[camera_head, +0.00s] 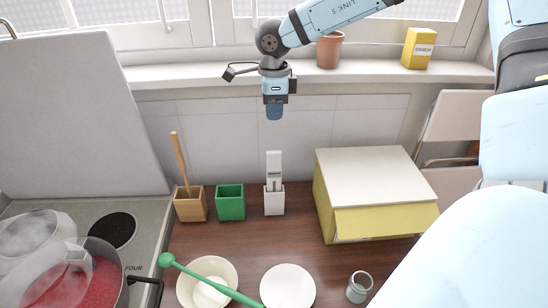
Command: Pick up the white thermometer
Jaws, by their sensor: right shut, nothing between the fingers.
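The white thermometer (274,160) stands upright in a small white holder (274,203) on the dark wooden counter, with its lower end hidden inside the holder. A small grey-green display shows on its front. My right gripper (274,113) points down, shut and empty. In the picture it is just above the thermometer's top, with a visible gap between them. My left gripper is not in view.
A wooden holder (190,207) with a wooden stick and a green holder (230,206) stand left of the white one. A yellow box with a white top (368,165) stands to the right.

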